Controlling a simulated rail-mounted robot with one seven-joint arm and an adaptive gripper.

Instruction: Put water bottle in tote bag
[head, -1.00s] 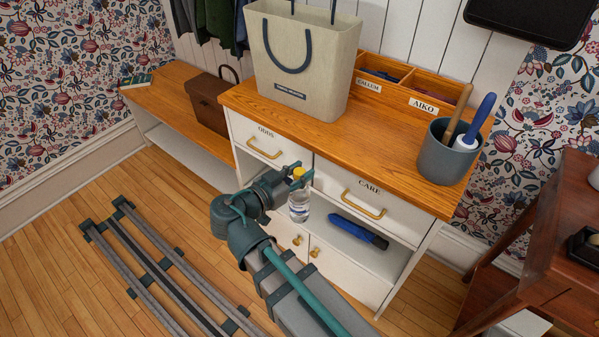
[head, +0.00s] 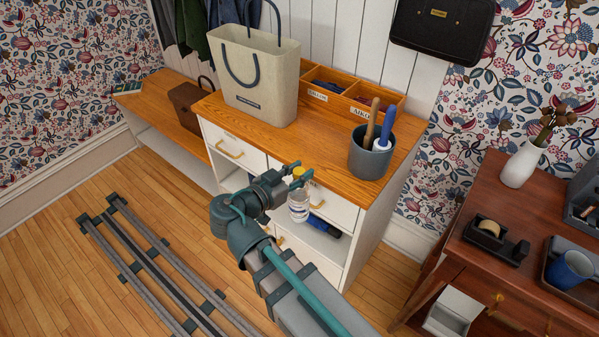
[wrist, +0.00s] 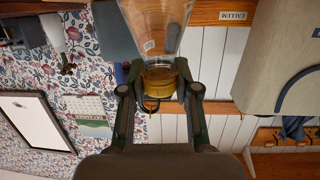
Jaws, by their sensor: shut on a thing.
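The water bottle, clear with a yellow cap, is held by the cap in my gripper (head: 298,178). Its clear body (head: 299,207) hangs below the fingers, in front of the cabinet drawers. In the wrist view the fingers (wrist: 160,88) close on both sides of the yellow cap (wrist: 158,82), and the bottle body (wrist: 160,30) runs out of the top of the picture. The tote bag (head: 262,78), beige with dark blue handles, stands upright on the cabinet top, behind and left of my gripper. Its inside is mostly hidden. Part of the bag shows in the wrist view (wrist: 275,70).
The wooden cabinet top (head: 230,125) has free room before the bag. A grey pot (head: 369,160) with handled tools stands at its right end, and a labelled wooden organizer (head: 345,108) at the back. A dark wood desk (head: 455,235) stands right.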

